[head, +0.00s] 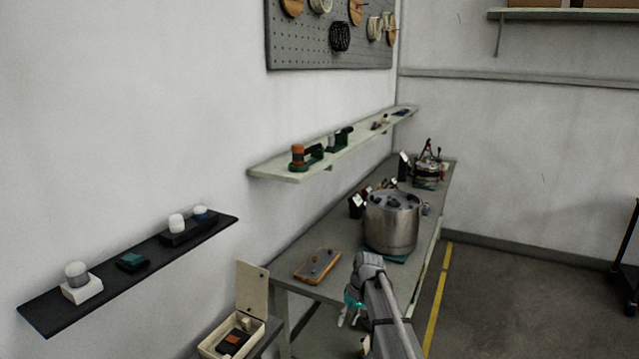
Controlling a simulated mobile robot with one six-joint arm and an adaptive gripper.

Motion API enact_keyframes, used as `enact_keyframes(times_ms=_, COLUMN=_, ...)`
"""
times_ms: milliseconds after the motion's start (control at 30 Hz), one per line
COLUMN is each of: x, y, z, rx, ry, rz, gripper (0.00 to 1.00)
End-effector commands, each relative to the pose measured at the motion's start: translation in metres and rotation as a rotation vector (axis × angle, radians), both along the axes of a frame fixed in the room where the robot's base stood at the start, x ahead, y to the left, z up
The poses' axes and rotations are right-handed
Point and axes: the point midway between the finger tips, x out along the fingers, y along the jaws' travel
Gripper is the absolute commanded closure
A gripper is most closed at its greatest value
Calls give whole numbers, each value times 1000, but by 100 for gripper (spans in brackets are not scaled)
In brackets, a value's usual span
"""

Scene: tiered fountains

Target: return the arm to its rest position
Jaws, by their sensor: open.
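My arm (385,310) rises from the bottom of the head view, in front of the long grey table. My gripper (347,319) hangs below the arm's bend, its pale fingers pointing down beside the table's front edge. It is open and I see nothing between the fingers. Part of it is hidden behind the arm.
The table (322,248) carries a large steel pot (391,225), an orange-brown tray (317,265) and a tiered device (429,168). An open box (258,290) stands lower left. A dark shelf (105,279) and pale shelf (270,170) jut from the wall.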

Motion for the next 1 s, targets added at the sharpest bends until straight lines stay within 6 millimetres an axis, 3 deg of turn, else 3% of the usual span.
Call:
enact_keyframes(times_ms=33, x=-32, y=-9, z=5, rx=-29, ry=-2, rz=-33, gripper=55)
enact_keyframes(times_ms=100, x=-58, y=-21, z=7, rx=-69, ry=-7, rz=-82, gripper=55)
enact_keyframes(times_ms=300, x=-134, y=-52, z=14, rx=-178, ry=-24, rz=-218, gripper=55)
enact_keyframes(times_ms=500, x=-193, y=-76, z=21, rx=-266, ry=-47, rz=-331, gripper=55)
enact_keyframes(times_ms=700, x=-218, y=-87, z=24, rx=-309, ry=-60, rz=-385, gripper=55)
enact_keyframes(times_ms=1000, x=-219, y=-88, z=23, rx=-314, ry=-62, rz=-393, gripper=55)
